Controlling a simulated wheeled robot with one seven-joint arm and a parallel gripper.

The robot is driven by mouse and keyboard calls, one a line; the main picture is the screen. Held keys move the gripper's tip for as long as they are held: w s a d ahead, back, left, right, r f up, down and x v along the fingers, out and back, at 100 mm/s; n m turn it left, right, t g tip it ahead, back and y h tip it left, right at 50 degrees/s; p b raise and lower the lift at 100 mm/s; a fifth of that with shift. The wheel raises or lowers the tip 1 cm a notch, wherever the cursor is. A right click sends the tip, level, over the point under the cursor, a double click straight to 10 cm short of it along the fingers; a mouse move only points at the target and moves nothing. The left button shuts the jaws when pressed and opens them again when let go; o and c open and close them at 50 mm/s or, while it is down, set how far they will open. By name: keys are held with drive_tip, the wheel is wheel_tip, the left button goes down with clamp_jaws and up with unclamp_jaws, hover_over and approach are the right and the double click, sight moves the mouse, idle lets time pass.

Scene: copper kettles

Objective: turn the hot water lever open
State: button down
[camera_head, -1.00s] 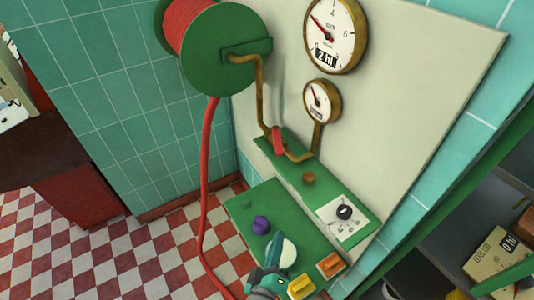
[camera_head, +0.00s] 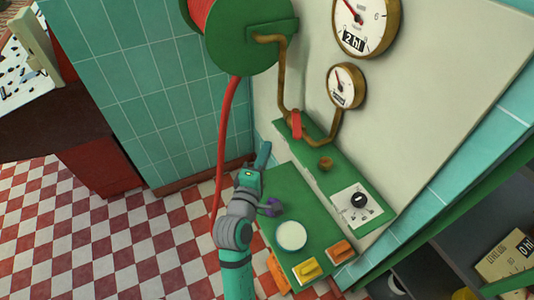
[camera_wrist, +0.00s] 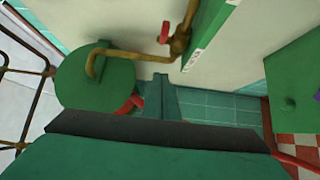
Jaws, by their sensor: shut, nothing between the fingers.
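A red lever (camera_head: 296,124) sits on the brown pipe (camera_head: 282,80) just above the green ledge on the wall panel. No hot water label can be read on it. It also shows in the wrist view (camera_wrist: 165,32), above the fingertips. My gripper (camera_head: 264,150) is shut and empty, to the left of and below the lever in the head view, apart from it. In the wrist view the closed fingers (camera_wrist: 160,80) point toward the wall below the pipe.
A green hose reel (camera_head: 240,40) with a red hose (camera_head: 225,140) is at the left. Two gauges hang above the pipe. The green counter (camera_head: 287,197) holds a purple knob (camera_head: 270,207), a white disc (camera_head: 291,235), a yellow switch (camera_head: 309,270) and an orange switch (camera_head: 339,252).

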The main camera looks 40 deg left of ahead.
sight(296, 123)
drive_tip(key=w, duration=0.8)
drive_tip(key=shift+w+d, duration=0.2)
drive_tip(key=shift+w, duration=0.1)
